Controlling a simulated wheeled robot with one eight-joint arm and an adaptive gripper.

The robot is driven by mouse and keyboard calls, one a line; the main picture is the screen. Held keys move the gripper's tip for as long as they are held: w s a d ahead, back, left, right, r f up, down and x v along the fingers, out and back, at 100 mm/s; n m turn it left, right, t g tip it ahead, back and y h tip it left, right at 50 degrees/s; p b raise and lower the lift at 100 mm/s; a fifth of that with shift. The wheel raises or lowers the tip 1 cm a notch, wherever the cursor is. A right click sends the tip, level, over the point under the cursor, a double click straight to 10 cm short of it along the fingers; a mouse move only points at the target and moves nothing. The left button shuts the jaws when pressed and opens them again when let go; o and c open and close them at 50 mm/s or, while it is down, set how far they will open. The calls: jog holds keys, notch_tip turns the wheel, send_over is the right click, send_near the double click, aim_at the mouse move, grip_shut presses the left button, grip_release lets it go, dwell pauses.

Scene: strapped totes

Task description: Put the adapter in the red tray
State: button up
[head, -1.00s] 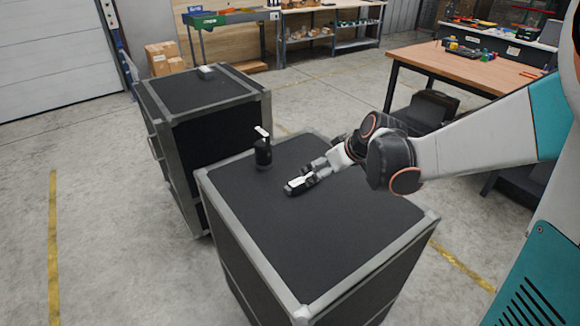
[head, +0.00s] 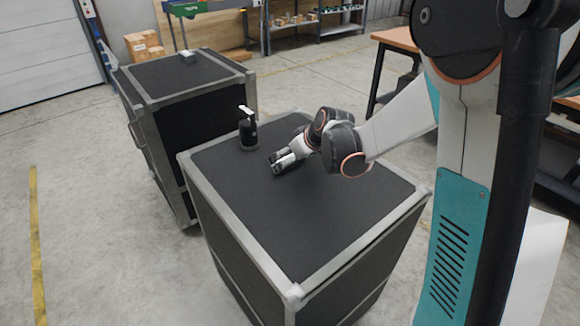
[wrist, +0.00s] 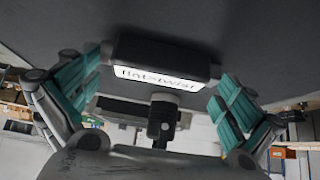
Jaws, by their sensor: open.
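A black box with a white printed label (wrist: 158,79) sits between my gripper's fingers in the wrist view. Its print is too unclear to read, so I cannot confirm it is the adapter. My gripper (head: 284,162) is open, low over the near black case's top (head: 290,215); it also shows in the wrist view (wrist: 163,66) with a teal-padded finger on each side of the box. I cannot tell whether the fingers touch it. No red tray shows in the head view.
A black upright item with a white tag (head: 248,132) stands on the near case, left of my gripper. A second black case (head: 185,80) stands behind left with a small grey item (head: 187,57) on top. The near case's front half is clear.

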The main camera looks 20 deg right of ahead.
jog(key=shift+w+a+f, duration=0.15)
jog(key=shift+w+f, duration=0.25)
jog(key=shift+f, duration=0.15)
jog(key=shift+r, duration=0.1)
jog(key=shift+c, duration=0.6)
jog(key=c, duration=1)
jog(key=shift+c, duration=0.2)
jog(key=shift+r, duration=0.1)
